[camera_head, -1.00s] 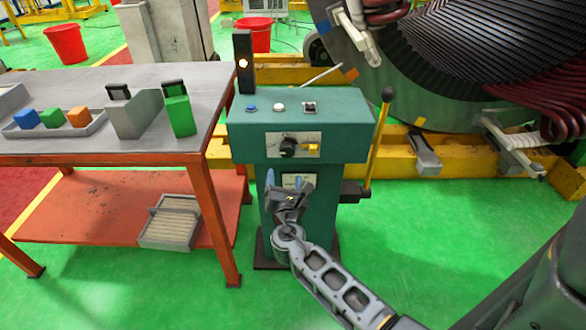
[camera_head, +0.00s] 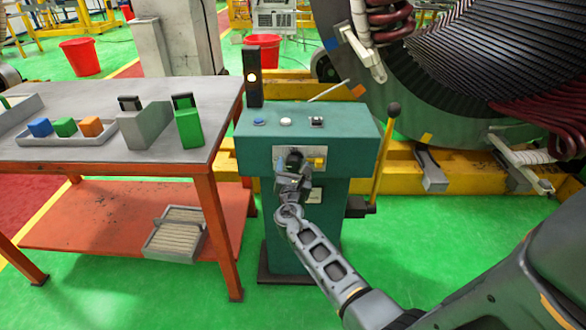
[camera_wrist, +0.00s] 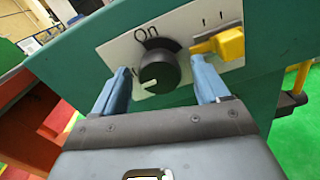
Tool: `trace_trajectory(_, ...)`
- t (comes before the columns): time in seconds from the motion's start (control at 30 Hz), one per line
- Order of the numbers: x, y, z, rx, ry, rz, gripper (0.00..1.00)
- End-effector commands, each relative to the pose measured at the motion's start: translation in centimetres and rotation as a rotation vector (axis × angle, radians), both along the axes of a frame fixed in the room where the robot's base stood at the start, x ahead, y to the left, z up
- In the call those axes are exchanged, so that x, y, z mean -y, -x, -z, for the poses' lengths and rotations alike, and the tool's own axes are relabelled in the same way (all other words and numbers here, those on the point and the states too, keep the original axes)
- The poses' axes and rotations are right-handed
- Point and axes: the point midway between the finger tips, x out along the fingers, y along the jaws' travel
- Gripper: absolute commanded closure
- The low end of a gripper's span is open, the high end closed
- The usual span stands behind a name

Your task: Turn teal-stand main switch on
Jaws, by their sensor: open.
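The teal stand (camera_head: 255,155) stands right of the orange-legged table. On its front plate is a black rotary knob (camera_head: 294,158), which I take as the main switch. It also shows in the wrist view (camera_wrist: 160,72), with "On" printed above it; its pointer direction is hard to tell. A yellow switch (camera_wrist: 222,43) sits right of the knob on the same plate. My gripper (camera_wrist: 160,84) is open, with one blue finger on each side of the knob. I cannot tell whether the fingers touch it. In the head view my gripper (camera_head: 292,180) partly covers the plate.
The stand's top has blue and white buttons (camera_head: 286,121), a small black switch (camera_head: 317,121) and a dark post with a lit lamp (camera_head: 252,77). A yellow lever (camera_head: 381,165) rises on the right. The table (camera_head: 80,165) at left carries coloured blocks. Green floor is free in front.

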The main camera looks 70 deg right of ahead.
Motion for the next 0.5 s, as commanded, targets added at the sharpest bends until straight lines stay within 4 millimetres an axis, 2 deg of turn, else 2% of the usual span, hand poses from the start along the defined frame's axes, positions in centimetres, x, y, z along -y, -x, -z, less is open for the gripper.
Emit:
trace_trajectory(0.17, -0.03, 0.01, 0.01, 0.0, 0.0, 0.0, 0.28)
trace_trajectory(0.5, -0.06, 0.0, 0.02, 0.0, 0.0, -0.001, 0.6)
